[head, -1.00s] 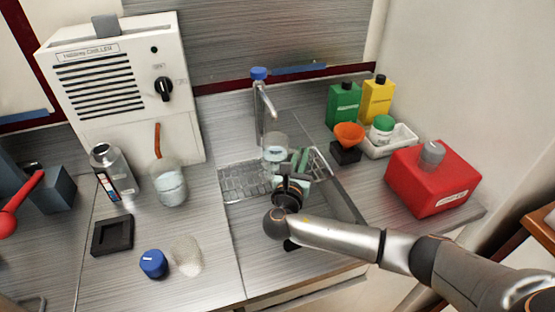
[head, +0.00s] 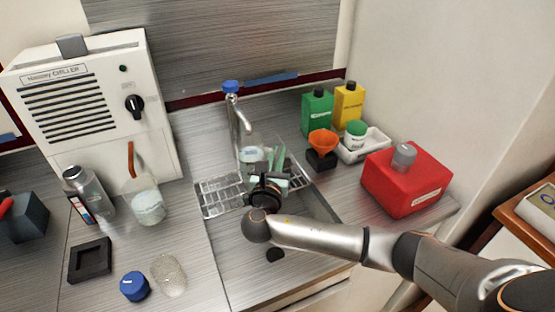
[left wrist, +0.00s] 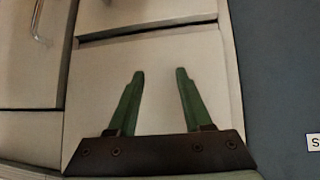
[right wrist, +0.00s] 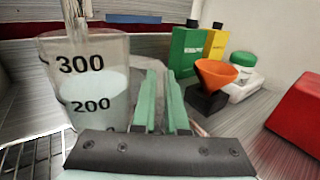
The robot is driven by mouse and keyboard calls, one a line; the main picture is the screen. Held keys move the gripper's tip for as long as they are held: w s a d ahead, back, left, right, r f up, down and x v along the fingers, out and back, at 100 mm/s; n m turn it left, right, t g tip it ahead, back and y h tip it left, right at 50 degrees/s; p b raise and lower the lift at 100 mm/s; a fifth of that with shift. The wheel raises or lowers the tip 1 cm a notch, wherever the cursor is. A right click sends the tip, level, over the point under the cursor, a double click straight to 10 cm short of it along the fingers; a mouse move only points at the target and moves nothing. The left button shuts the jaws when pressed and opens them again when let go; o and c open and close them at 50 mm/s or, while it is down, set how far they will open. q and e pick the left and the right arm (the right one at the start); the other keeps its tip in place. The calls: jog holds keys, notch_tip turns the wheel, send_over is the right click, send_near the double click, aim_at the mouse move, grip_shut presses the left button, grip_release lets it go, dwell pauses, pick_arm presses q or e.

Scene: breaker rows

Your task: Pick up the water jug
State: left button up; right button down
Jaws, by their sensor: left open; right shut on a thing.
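The water jug is clear, with black 300 and 200 marks and pale liquid, and it stands upright by the tap. It shows in the head view (head: 251,154) behind my right gripper (head: 268,180) and large at the left in the right wrist view (right wrist: 90,90). My right gripper's green fingers (right wrist: 164,85) are close together just right of the jug body, shut on its handle, which they mostly hide. My left gripper (left wrist: 160,73) is open and empty in the left wrist view, over pale cabinet fronts. It is out of the head view.
The tap (head: 237,125) stands close to the jug, above the sink rack (head: 218,196). Right of the sink are an orange funnel (head: 322,142), green (head: 317,112) and yellow (head: 349,105) bottles and a red container (head: 405,185). A beaker (head: 147,203) stands left of the sink.

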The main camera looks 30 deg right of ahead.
jog(key=v, duration=1.7)
jog(key=shift+s+a, duration=0.2)
jog(key=shift+s, duration=0.05)
